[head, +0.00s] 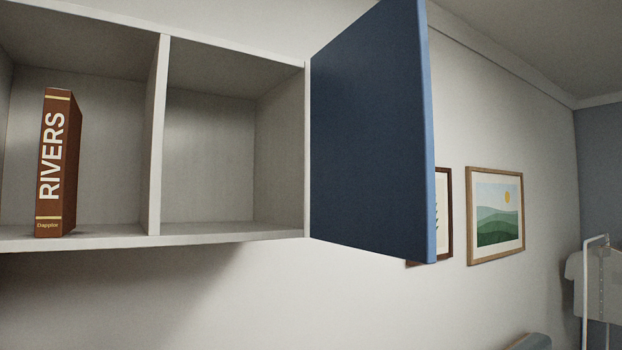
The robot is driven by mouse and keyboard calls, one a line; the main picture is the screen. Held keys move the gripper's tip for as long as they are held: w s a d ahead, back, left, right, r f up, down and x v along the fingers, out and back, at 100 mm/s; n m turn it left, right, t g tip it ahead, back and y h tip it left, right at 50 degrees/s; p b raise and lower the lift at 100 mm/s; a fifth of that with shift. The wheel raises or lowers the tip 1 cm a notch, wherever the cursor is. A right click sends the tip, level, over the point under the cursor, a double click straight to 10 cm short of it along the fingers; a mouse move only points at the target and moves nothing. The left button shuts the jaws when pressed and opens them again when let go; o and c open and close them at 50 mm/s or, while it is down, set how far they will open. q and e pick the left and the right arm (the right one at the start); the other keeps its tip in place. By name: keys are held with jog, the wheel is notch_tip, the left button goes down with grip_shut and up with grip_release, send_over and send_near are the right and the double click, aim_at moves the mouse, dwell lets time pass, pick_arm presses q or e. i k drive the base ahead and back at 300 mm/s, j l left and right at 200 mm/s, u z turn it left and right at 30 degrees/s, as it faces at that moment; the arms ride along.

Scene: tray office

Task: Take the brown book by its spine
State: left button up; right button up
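The brown book (58,165) stands upright in the left compartment of a white wall cabinet (156,135). Its spine faces out, with "RIVERS" in white letters, two yellow bands and "Dappire" near the bottom. The book stands close to the front edge of the cabinet floor, with bare space on its right up to the divider. Nothing touches the spine. Neither of my grippers shows in the head view.
The cabinet's right compartment (210,165) is empty. A blue door (370,140) stands open at the cabinet's right end, jutting outward. Framed pictures (496,215) hang on the wall beyond it. A white rack (586,290) with a grey garment stands at far right.

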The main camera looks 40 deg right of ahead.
aim_at(61, 130)
jog(key=k+l, duration=0.1)
jog(key=l, duration=1.1)
jog(key=k+l+u, duration=0.1)
jog(key=l, duration=0.55)
jog(key=k+l, duration=0.1)
jog(key=l, duration=0.5)
